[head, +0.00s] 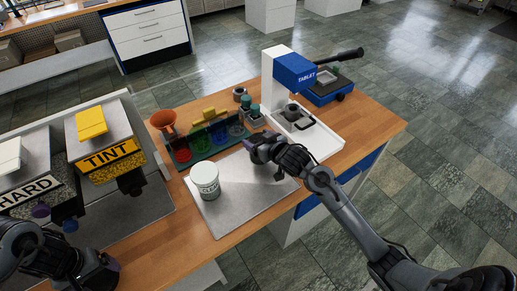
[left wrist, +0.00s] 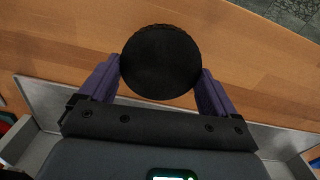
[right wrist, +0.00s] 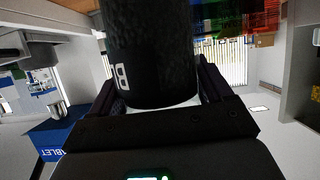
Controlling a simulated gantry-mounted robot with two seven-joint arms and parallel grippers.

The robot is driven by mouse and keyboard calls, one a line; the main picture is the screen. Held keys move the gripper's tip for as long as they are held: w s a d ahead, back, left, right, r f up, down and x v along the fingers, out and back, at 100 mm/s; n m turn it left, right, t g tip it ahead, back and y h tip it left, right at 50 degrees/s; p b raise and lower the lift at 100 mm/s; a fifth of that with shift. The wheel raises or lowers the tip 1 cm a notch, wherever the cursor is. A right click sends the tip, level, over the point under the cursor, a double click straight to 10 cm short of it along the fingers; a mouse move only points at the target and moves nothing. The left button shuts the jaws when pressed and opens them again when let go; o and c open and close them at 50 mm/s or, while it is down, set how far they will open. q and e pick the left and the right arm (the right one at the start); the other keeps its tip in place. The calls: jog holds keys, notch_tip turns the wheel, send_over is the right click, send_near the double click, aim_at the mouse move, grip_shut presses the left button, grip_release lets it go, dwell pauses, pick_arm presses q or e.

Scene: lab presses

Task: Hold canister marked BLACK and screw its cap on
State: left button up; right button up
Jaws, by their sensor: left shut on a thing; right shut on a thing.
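A black ribbed round cap (left wrist: 160,62) sits between the purple fingers of my left gripper (head: 110,265), which is shut on it. In the left wrist view its flat round face shows, over the wooden bench. My right gripper (head: 262,150) is shut on a dark, textured canister (right wrist: 152,50) above the grey mat. Part of a white label mark shows on its side in the right wrist view. Its far end is cut off there, so its opening is hidden. Cap and canister are well apart.
A white canister (head: 204,182) stands on the grey mat (head: 228,213). A rack of coloured items (head: 205,140) and an orange funnel (head: 163,122) are behind. The TABLET press (head: 293,70) is at the back right; the TINT (head: 112,158) and HARD (head: 30,192) units are left.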

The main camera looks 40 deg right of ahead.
pick_arm(q)
jog(key=shift+f+b, duration=0.5)
jog(key=shift+f, duration=0.05)
pick_arm(e)
jog(key=shift+f, duration=1.95)
jog(key=shift+f, duration=0.15)
jog(key=o, duration=1.4)
